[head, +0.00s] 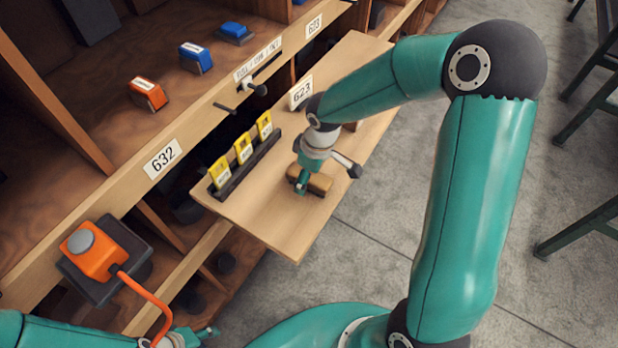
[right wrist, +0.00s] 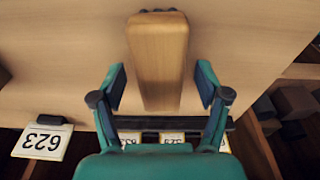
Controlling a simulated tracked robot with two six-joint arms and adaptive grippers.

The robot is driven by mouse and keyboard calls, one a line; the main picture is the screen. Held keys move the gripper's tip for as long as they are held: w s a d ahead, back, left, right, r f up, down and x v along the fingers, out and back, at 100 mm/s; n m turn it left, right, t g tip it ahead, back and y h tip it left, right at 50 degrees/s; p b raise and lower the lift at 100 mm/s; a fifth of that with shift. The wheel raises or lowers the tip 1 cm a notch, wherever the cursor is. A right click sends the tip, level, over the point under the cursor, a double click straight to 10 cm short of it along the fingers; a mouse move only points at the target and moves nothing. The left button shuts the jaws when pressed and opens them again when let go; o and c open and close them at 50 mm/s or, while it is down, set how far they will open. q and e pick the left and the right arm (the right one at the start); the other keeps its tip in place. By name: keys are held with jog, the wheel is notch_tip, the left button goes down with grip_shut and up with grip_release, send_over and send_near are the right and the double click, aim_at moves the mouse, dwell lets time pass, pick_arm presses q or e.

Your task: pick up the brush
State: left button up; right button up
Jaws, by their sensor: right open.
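The brush is a light wooden block (head: 319,184) lying on the pull-out wooden board (head: 285,238). In the right wrist view the brush (right wrist: 158,58) points away from me, with dark bits at its far end. My right gripper (head: 302,184) is over the brush in the head view and hides part of it. In the right wrist view my right gripper (right wrist: 161,80) is open, with one finger on each side of the brush's near part and gaps between. My left gripper (head: 190,338) is at the bottom left edge, beside an orange cable; its jaws are unclear.
A dark rack (head: 247,170) with yellow tags stands on the board beside the brush. A 623 card (head: 300,93) stands farther back. An orange box (head: 93,251) with a cable is at lower left. Shelves hold an orange block (head: 148,94) and blue blocks (head: 196,58).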

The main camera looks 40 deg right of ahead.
jog(key=c, duration=1.4)
